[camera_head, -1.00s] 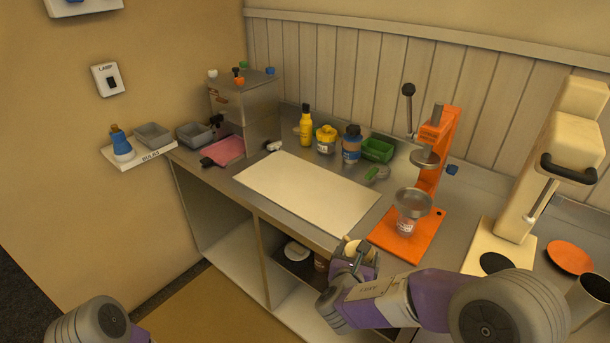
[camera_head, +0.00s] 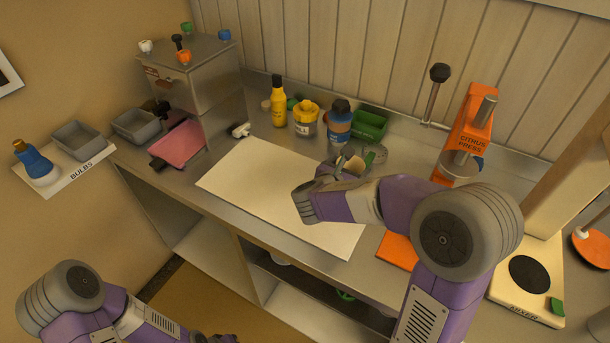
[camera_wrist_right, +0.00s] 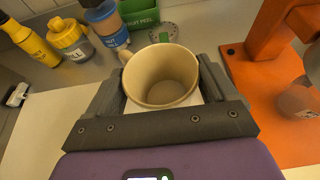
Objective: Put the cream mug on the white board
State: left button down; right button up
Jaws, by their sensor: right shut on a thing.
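The cream mug (camera_wrist_right: 160,75) is upright and open at the top, and it looks empty in the right wrist view. My right gripper (camera_wrist_right: 162,82) is shut on it, one finger on each side. In the head view the mug (camera_head: 354,165) is mostly hidden by my right gripper (camera_head: 338,174), over the right part of the white board. The white board (camera_head: 250,190) lies flat and bare on the counter; it also shows in the right wrist view (camera_wrist_right: 45,125). The gap between mug and board is hard to judge. My left gripper (camera_head: 215,338) barely shows at the bottom edge.
An orange citrus press (camera_head: 468,135) is to the right. A metal box (camera_head: 205,100) and pink tray (camera_head: 180,143) are left.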

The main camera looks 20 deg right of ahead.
jog(key=f, duration=0.1)
jog(key=f+b, duration=0.1)
jog(key=f, duration=0.2)
jog(key=shift+s+f, duration=0.35)
notch_tip(320, 180, down, 4)
jog(key=shift+f+b, duration=0.1)
jog(key=shift+b, duration=0.8)
jog(key=shift+f, duration=0.1)
jog(key=o, duration=1)
